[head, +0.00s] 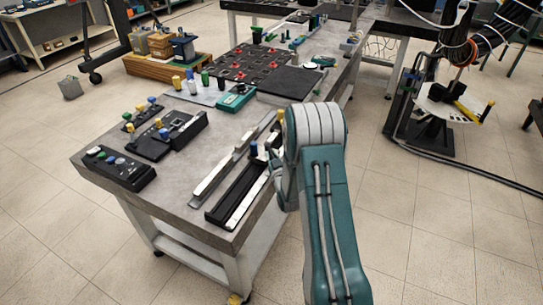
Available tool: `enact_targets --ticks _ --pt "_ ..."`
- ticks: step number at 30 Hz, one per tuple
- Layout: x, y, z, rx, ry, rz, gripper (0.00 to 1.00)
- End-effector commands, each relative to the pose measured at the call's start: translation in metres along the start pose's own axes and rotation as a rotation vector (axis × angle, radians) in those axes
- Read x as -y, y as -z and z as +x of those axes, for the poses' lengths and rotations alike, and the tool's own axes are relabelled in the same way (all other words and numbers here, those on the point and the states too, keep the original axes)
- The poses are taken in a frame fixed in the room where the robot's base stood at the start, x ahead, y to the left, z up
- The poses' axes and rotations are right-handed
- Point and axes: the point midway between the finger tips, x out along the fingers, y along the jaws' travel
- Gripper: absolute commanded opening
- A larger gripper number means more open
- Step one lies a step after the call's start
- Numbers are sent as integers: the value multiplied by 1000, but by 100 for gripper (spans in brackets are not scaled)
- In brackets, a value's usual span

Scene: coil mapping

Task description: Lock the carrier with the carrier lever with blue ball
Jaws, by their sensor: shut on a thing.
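My gripper (271,158) is at the right edge of the table, low over a long black and white rail fixture (238,196). My own arm hides much of it. A small dark blue ball (253,148) shows at the fingers' left side, at the upper end of the rail. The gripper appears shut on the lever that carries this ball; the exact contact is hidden. The carrier cannot be made out clearly.
A black button box (119,168) sits at the table's front left corner. A pale bar (222,175) lies left of the rail. A teal device (236,98) and a dark tray with red parts (250,68) are farther back.

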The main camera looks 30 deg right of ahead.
Motion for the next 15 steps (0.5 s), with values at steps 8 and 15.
enact_targets --ticks 8,15 --pt "-8 -1 1 -27 129 -2 0" --pt "-17 -3 3 -66 318 -3 0"
